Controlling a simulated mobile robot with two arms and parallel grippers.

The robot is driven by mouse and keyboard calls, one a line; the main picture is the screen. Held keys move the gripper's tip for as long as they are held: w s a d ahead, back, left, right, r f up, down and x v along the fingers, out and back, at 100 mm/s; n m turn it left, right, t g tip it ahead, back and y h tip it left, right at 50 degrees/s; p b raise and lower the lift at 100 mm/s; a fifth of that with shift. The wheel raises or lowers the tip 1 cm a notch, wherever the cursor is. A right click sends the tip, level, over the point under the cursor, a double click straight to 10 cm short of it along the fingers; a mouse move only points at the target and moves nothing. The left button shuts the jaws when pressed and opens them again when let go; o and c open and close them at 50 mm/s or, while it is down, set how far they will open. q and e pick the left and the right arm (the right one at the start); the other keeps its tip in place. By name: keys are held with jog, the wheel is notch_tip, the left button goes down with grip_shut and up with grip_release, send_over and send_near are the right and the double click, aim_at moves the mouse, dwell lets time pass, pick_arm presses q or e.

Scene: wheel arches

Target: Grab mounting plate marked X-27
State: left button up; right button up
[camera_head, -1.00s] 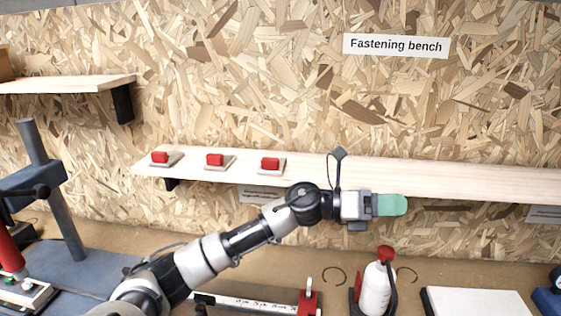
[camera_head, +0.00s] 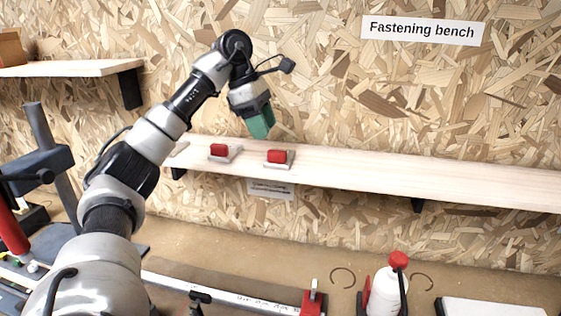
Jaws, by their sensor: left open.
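Small plates with red blocks on them sit on the long wooden shelf. The middle plate (camera_head: 232,157) and the right plate (camera_head: 289,164) show clearly; a third plate (camera_head: 179,149) is mostly hidden behind my left arm. No X-27 marking is readable on any of them. My left gripper (camera_head: 262,128), with green fingers, is open and points down. In the picture it is above and between the middle and right plates, touching neither. My right gripper does not show.
The long shelf (camera_head: 420,177) is bare to the right of the plates. A label hangs under it. On the bench below are a white bottle with a red cap (camera_head: 387,290), a white board (camera_head: 490,307) and a rail with a red clamp (camera_head: 313,299). A dark press stands at left.

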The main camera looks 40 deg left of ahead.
aim_at(276, 150)
pick_arm(q)
jog(key=shift+w+d+f, duration=0.2)
jog(key=shift+f, duration=0.45)
jog(key=p+x, duration=0.1)
jog(key=x, duration=0.3)
jog(key=shift+w+f+p, duration=0.1)
jog(key=shift+w+p, duration=0.15)
jog(key=shift+p, duration=0.15)
jog(key=shift+w+d+f, duration=0.1)
jog(key=shift+d+f, duration=0.05)
jog(key=shift+f, duration=0.25)
grip_shut()
